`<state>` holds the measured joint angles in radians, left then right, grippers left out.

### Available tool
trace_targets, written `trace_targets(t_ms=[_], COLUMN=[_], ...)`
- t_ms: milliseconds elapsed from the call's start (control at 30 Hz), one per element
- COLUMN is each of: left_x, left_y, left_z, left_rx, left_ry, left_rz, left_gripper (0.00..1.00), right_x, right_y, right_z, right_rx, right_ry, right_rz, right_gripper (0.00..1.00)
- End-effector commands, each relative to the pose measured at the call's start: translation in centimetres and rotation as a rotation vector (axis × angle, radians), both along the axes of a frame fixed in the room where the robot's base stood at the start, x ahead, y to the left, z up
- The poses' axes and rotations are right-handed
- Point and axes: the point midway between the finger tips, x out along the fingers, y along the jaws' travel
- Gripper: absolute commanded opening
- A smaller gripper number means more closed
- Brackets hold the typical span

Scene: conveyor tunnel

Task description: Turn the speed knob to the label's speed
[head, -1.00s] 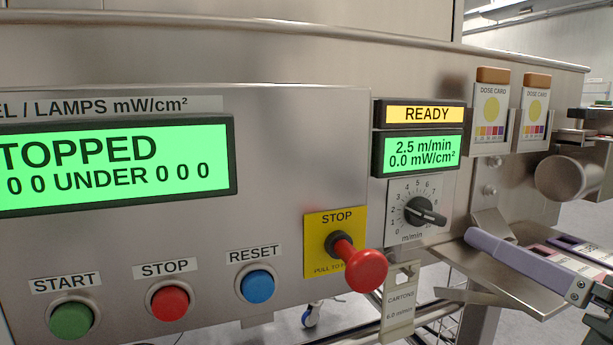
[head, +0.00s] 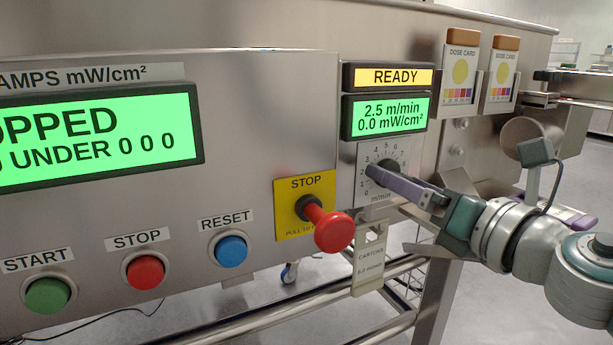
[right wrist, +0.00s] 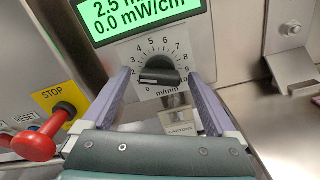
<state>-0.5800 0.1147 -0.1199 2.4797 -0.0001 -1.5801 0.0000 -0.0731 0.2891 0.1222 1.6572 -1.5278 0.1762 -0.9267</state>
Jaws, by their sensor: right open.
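The speed knob (right wrist: 160,75) is black, on a white dial plate (head: 366,190) marked in m/min. In the right wrist view its white mark points left, toward the low numbers. The small green display (head: 388,115) reads 2.5 m/min and 0.0 mW/cm². The hanging label (head: 369,262) reads CARTONS and 6.0 m/min. My right gripper (right wrist: 158,78) is open, with its purple fingers on the left and right of the knob and a visible gap on each side. In the head view the fingers partly hide the knob. My left gripper is not in view.
The red pull-out STOP knob (head: 334,232) juts out left of the dial. START (head: 47,294), STOP (head: 145,271) and RESET (head: 231,250) buttons are farther left. A yellow READY sign (head: 394,77) is above the display. Two dose cards (head: 460,68) hang at upper right.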

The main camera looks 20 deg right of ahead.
Motion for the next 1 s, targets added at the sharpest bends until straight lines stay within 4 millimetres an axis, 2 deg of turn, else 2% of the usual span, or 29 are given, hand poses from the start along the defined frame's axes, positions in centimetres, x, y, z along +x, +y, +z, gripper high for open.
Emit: trace_targets(t_ms=[100,867,1000], left_x=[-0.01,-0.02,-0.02], left_y=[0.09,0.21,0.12], left_z=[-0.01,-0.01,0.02], left_rx=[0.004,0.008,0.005], left_ry=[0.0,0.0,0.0], left_rz=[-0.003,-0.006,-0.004], left_gripper=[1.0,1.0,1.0], right_x=[-0.02,-0.04,-0.04], right_y=[0.01,0.02,0.02], right_z=[-0.01,0.01,0.02], right_rx=[0.001,0.001,0.005], right_ry=[0.0,0.0,0.0], right_rz=[0.0,0.0,0.001], right_gripper=[0.93,0.07,0.07])
